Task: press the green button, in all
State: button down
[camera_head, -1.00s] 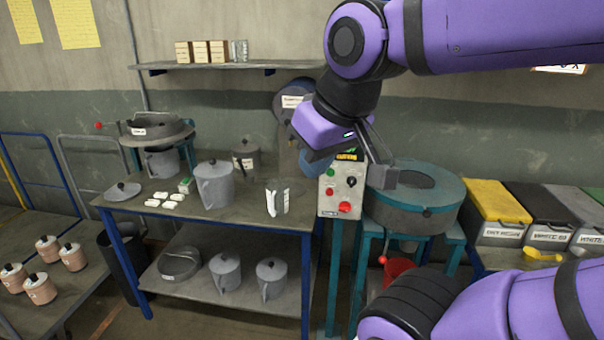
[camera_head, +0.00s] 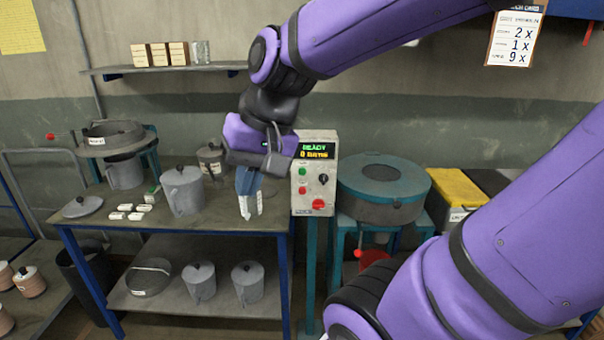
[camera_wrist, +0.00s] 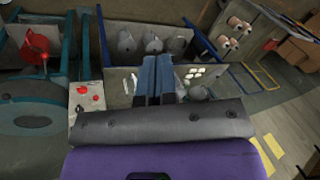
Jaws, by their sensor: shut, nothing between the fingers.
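The control box (camera_head: 315,190) stands on a post beside the bench. Its green button (camera_head: 302,171) is at the upper left below a lit display reading "READY", with a red button (camera_head: 302,190) under it. A dark knob (camera_head: 323,180) and a larger red button (camera_head: 318,204) are on the right and below. My gripper (camera_head: 245,190) is shut and empty, pointing down left of the box and apart from it. In the wrist view the fingers (camera_wrist: 157,62) are together and the box (camera_wrist: 86,103) is to their left; I cannot make out the green button there.
A bench (camera_head: 150,222) holds a grey jug (camera_head: 182,190), small white blocks and white strips below my gripper. A round teal machine (camera_head: 384,190) stands right of the box. A notice (camera_head: 514,38) hangs at the upper right. The space before the box's face looks clear.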

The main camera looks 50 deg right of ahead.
aim_at(302, 171)
jog(key=w+d+f+m+t+y, duration=0.3)
jog(key=w+d+f+m+y, duration=0.1)
jog(key=w+m, duration=0.55)
jog(key=w+d+f+m+t+y, duration=0.3)
jog(key=w+d+f+m+y, duration=0.15)
jog(key=w+m, duration=0.45)
jog(key=d+f+m+t+h, duration=0.3)
jog(key=d+f+m+h, duration=0.3)
jog(key=d+f+m, duration=0.2)
jog(key=d+f+m+t+h, duration=0.4)
jog(key=d+f+m+h, duration=0.2)
jog(key=d+m, duration=0.7)
jog(key=d+f, duration=0.2)
jog(key=d, duration=0.1)
jog(key=shift+s+d+t, duration=0.2)
jog(key=shift+d+t, duration=0.05)
jog(key=shift+t, duration=0.05)
jog(key=shift+h, duration=0.25)
jog(key=shift+w+d, duration=1.45)
jog(key=shift+d, duration=0.25)
jog(key=shift+w+d, duration=1.45)
jog(key=shift+d, duration=0.2)
